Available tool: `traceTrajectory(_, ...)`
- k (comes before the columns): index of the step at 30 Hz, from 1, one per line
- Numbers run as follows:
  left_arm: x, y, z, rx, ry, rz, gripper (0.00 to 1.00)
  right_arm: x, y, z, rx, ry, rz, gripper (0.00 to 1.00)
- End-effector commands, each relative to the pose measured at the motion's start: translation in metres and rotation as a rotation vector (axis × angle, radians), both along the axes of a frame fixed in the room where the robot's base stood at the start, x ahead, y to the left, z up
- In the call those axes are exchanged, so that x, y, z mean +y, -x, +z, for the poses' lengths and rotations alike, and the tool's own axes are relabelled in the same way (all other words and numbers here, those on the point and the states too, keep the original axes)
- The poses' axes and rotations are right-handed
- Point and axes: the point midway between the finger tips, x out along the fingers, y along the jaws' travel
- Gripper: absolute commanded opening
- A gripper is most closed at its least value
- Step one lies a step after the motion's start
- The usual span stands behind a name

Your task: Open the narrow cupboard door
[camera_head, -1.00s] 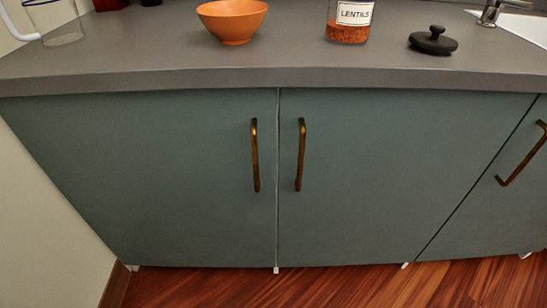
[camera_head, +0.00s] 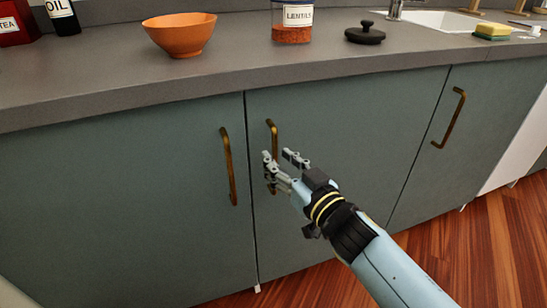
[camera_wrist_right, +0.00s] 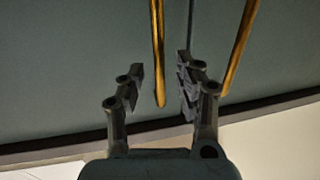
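Two blue-green cupboard doors meet at a vertical seam under the counter, the left door (camera_head: 120,200) and the middle door (camera_head: 350,125). Both are shut. The left door's brass bar handle (camera_head: 228,168) is left of the seam, and the middle door's handle (camera_head: 272,130) is just right of it. My right gripper (camera_head: 280,160) is open in front of the middle door's handle and hides its lower part. In the right wrist view, a brass handle (camera_wrist_right: 158,50) shows between the open fingers (camera_wrist_right: 158,92), with no clear contact. My left gripper is not in view.
A third door (camera_head: 465,130) with a brass handle (camera_head: 450,118) is at the right. Wooden floor (camera_head: 460,250) lies open below.

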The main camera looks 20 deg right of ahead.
Motion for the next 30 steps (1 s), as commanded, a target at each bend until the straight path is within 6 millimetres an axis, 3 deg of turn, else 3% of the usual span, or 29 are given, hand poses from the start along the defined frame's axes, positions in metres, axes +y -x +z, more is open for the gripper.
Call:
traceTrajectory(6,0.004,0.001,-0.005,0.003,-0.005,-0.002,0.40,0.006,-0.022,-0.001,0.000,0.000,0.000,0.34)
traceTrajectory(15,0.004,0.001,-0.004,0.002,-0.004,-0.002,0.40,0.006,-0.024,0.000,0.001,-0.001,0.000,0.34)
traceTrajectory(23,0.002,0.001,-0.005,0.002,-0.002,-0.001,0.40,0.006,-0.024,0.000,0.001,-0.001,0.000,0.02)
traceTrajectory(30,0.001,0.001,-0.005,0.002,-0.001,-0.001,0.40,0.006,-0.024,0.000,0.001,-0.001,0.000,0.00)
